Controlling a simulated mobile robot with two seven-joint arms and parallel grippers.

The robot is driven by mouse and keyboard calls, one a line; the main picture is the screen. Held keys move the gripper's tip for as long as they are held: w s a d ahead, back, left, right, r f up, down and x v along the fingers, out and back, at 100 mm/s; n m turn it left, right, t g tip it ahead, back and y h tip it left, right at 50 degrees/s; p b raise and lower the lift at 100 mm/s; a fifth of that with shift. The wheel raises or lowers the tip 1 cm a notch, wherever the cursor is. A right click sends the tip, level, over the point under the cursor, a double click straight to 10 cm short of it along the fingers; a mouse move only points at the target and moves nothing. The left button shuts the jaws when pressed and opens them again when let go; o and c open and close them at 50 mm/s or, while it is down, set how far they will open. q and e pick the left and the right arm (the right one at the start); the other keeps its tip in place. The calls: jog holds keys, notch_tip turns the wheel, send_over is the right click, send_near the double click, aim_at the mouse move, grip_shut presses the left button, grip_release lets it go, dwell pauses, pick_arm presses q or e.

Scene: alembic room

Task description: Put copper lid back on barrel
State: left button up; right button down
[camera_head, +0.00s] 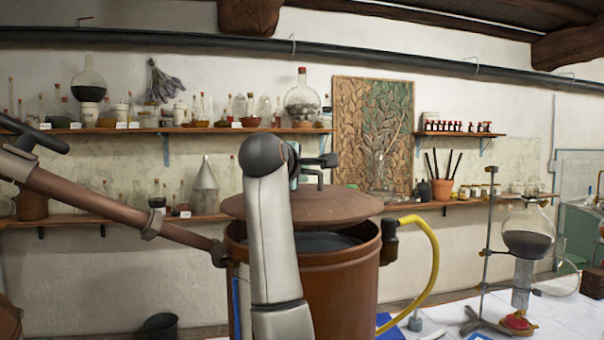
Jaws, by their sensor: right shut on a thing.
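The copper lid (345,206) is a wide, shallow disc held roughly level above the barrel. My right gripper (318,176) is shut on the lid's top, where a handle is mostly hidden by my forearm and the gripper. The copper barrel (345,285) stands upright below, with its mouth partly uncovered. Its grey inside (322,243) shows between the lid and the front rim. The lid sits above and toward the back of the mouth; whether it touches the far rim is hidden. My left gripper is not in view.
A copper pipe (95,205) runs from the left to the barrel's side. A yellow hose (433,255) curves off the barrel's right. A glass flask on a stand (528,232) is on the white-tiled table at right. Shelves with bottles (140,130) line the back wall.

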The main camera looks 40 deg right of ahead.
aim_at(302, 190)
jog(key=shift+f+b, duration=1)
jog(key=shift+f, duration=0.1)
jog(key=shift+f, duration=0.25)
dwell(0.5)
jog(key=shift+f+b, duration=0.65)
jog(key=shift+f, duration=0.1)
jog(key=shift+f, duration=0.2)
dwell(0.5)
